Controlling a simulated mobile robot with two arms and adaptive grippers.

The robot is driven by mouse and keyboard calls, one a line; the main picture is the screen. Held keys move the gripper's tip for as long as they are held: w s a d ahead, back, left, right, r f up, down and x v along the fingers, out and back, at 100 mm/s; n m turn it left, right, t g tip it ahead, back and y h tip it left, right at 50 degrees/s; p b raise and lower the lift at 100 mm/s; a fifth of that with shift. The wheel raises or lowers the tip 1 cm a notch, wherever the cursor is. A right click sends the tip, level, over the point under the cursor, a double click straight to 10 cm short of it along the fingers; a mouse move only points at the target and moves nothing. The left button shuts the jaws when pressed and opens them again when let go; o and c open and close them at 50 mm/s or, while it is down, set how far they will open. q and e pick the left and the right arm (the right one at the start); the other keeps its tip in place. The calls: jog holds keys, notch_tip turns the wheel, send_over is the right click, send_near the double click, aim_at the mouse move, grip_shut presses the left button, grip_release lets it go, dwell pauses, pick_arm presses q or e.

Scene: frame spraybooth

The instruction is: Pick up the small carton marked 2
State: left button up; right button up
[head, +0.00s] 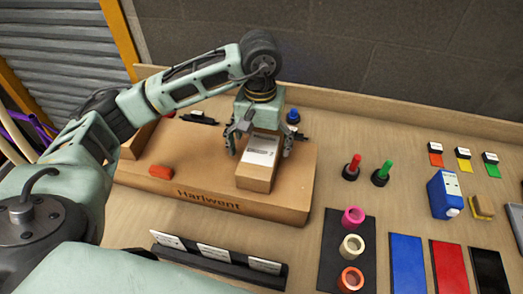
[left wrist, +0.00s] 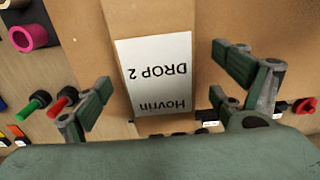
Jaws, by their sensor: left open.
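The small carton (head: 256,174) is brown with a white label and sits on top of a larger box (head: 188,180) marked Harlwent. In the left wrist view the small carton (left wrist: 155,22) fills the middle, and its label reads "Hovrin DROP 2", upside down. My left gripper (head: 262,146) comes down over the far part of the small carton. Its fingers (left wrist: 165,82) are open, one on each side of the carton, with gaps between them and its sides. My right gripper is not in view.
An orange-red block (head: 161,172) lies on the large box's left part. Right of the box stand red (head: 351,167) and green (head: 382,173) pegs, a mat with coloured rings (head: 333,266) and a blue container (head: 444,194). A black label rack (head: 218,260) lies in front.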

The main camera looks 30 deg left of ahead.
aim_at(261, 148)
pick_arm(q)
jog(key=f, duration=0.2)
jog(key=f+p, duration=0.1)
jog(key=f, duration=0.1)
jog(key=shift+w, duration=0.2)
jog(key=shift+d+r, duration=0.1)
jog(key=c, duration=1.7)
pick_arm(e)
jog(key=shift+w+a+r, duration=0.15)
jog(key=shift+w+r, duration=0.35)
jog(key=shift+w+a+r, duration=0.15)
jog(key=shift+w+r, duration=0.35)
